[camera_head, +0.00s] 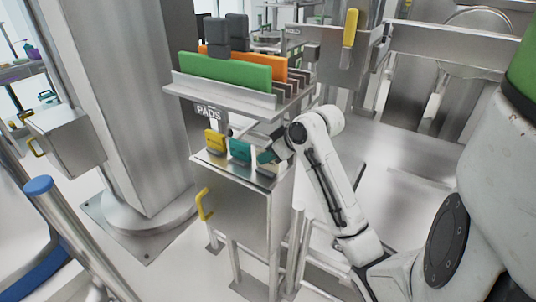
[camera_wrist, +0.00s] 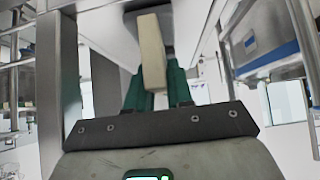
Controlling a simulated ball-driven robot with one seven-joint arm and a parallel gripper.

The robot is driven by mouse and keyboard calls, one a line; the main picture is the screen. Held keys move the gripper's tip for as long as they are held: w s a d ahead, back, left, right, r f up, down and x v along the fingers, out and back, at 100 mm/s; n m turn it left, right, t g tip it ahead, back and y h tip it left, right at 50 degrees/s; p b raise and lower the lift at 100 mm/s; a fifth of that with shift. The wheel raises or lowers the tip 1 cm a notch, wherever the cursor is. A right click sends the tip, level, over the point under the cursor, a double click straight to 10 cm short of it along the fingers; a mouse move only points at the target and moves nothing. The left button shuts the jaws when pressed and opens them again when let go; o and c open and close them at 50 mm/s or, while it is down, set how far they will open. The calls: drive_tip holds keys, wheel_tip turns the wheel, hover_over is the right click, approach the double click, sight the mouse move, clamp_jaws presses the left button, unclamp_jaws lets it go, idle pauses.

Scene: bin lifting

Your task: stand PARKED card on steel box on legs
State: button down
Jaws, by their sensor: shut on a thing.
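The steel box on legs (camera_head: 240,213) stands in the middle of the head view, with a yellow handle on its front. A yellow piece (camera_head: 215,141) and a teal piece (camera_head: 240,151) stand upright on its top. I cannot read PARKED on either. My gripper (camera_head: 266,158) is at the right end of the box top, close to the teal piece. In the wrist view, my gripper's teal fingers (camera_wrist: 153,88) are shut on a cream-coloured piece (camera_wrist: 152,52). It may be the card, seen edge-on; no lettering shows. The held piece is hidden in the head view.
A rack marked PADS (camera_head: 208,111) stands just above and behind the box, with a green board (camera_head: 225,72) and an orange board (camera_head: 270,66). A thick steel column (camera_head: 125,100) rises at left. A blue-capped post (camera_head: 75,235) stands at front left.

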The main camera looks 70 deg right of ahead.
drive_tip(key=shift+f, duration=0.1)
drive_tip(key=c, duration=1)
unclamp_jaws()
drive_tip(key=v, duration=1.2)
drive_tip(key=shift+b, duration=0.4)
